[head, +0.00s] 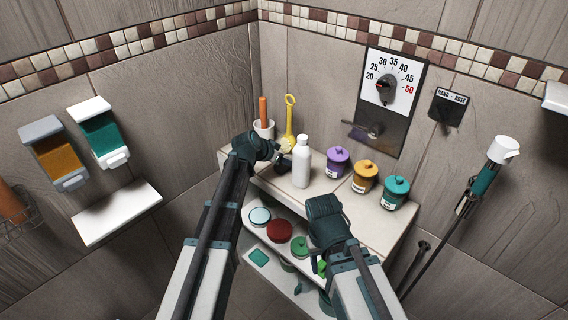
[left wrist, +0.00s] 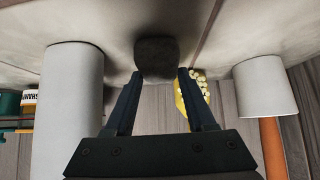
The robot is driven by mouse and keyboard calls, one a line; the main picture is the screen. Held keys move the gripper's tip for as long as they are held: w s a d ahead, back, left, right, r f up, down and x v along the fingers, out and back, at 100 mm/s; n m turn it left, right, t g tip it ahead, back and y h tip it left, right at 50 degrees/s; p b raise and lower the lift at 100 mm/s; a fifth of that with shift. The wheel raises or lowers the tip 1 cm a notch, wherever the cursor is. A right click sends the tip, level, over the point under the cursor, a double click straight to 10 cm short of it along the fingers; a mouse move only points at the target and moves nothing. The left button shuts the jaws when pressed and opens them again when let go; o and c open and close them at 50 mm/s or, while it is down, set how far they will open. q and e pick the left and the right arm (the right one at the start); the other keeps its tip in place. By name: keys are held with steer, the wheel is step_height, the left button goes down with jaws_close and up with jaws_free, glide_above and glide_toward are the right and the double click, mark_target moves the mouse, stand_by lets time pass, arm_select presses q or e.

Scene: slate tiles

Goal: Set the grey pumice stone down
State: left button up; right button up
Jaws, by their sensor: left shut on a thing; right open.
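The grey pumice stone (left wrist: 156,57) shows dark in the left wrist view, between the tips of my left gripper (left wrist: 158,76). The gripper is shut on it. Whether the stone touches the pale ledge surface behind it, I cannot tell. In the head view my left gripper (head: 280,150) is over the back of the ledge (head: 376,222), between the white cup and the white bottle; the stone is not clear there. My right gripper (head: 327,240) is open at the ledge's front, its fingers mostly hidden by its own wrist.
A white bottle (head: 301,162) stands close right of my left gripper. A white cup (head: 264,129) with an orange handle and a yellow brush (head: 289,120) are behind it. Purple (head: 337,161), orange (head: 365,176) and green (head: 395,192) jars stand farther right. A lower shelf holds several round things.

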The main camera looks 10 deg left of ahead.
arm_select(q)
jaws_close()
step_height(320, 180, up, 10)
steer(key=p, duration=1)
steer(key=shift+a, duration=0.1)
